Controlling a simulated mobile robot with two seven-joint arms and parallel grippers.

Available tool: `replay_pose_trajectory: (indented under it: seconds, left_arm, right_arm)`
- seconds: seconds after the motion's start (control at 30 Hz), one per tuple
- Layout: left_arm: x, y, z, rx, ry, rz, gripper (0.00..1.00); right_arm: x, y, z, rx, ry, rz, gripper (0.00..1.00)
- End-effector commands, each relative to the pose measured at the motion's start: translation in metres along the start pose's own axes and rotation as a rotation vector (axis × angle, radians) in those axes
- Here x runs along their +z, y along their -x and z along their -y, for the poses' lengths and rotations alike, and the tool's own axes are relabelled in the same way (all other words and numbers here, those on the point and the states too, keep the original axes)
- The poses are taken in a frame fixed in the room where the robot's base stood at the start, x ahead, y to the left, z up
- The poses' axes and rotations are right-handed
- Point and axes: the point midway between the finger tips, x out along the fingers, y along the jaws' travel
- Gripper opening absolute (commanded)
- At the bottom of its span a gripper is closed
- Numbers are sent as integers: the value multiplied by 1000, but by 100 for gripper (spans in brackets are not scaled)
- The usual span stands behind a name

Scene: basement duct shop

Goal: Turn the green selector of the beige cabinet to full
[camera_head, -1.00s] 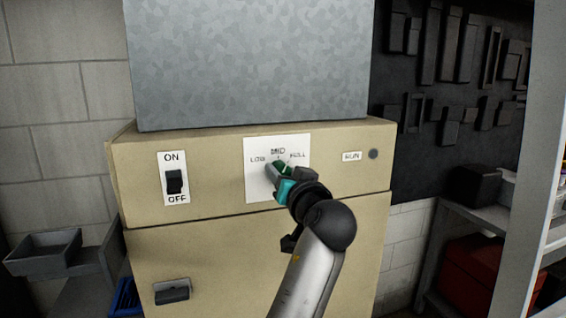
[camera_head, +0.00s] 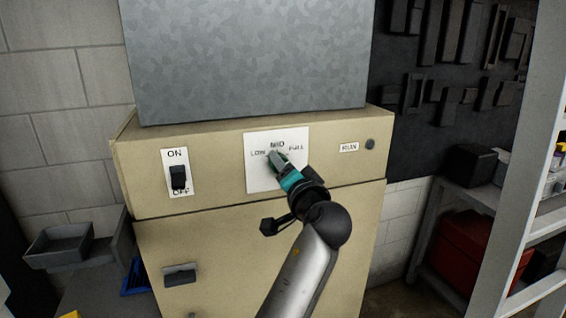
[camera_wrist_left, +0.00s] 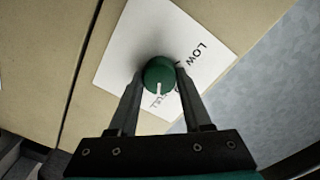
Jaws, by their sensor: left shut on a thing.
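The beige cabinet (camera_head: 330,250) stands in front of me, with a white label plate (camera_head: 254,176) marked LOW, MID and FULL from left to right. My left gripper (camera_head: 277,158) is at that plate, shut on the green selector. The selector is mostly hidden by the fingers in the head view. In the left wrist view the round green selector (camera_wrist_left: 158,73) sits between the two fingertips (camera_wrist_left: 158,78), and its white line points toward the word FULL. The word LOW is clear there; MID is largely hidden behind a finger. My right gripper is not in view.
A black ON/OFF switch (camera_head: 178,177) is left of the plate. A dark round lamp (camera_head: 370,144) is beside the RUN label (camera_head: 349,147). A grey metal box (camera_head: 245,60) rises above. Shelving (camera_head: 530,240) stands right; a grey tray (camera_head: 60,245) is left.

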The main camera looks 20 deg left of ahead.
Motion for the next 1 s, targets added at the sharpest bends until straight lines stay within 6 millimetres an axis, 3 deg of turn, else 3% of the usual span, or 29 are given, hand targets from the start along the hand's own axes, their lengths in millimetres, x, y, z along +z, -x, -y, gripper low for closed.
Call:
replay_pose_trajectory:
  seconds: [0.4,0.43,0.7,1.0]
  left_arm:
    - [0,0,0,-2,-12,-2,0]
    - [0,0,0,-2,-12,-2,50]
    - [0,0,0,-2,-10,-1,79]
    - [0,-1,0,-1,-9,-1,79]
  right_arm:
    - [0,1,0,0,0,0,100]
    - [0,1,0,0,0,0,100]
    - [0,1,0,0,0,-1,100]
    - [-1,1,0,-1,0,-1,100]
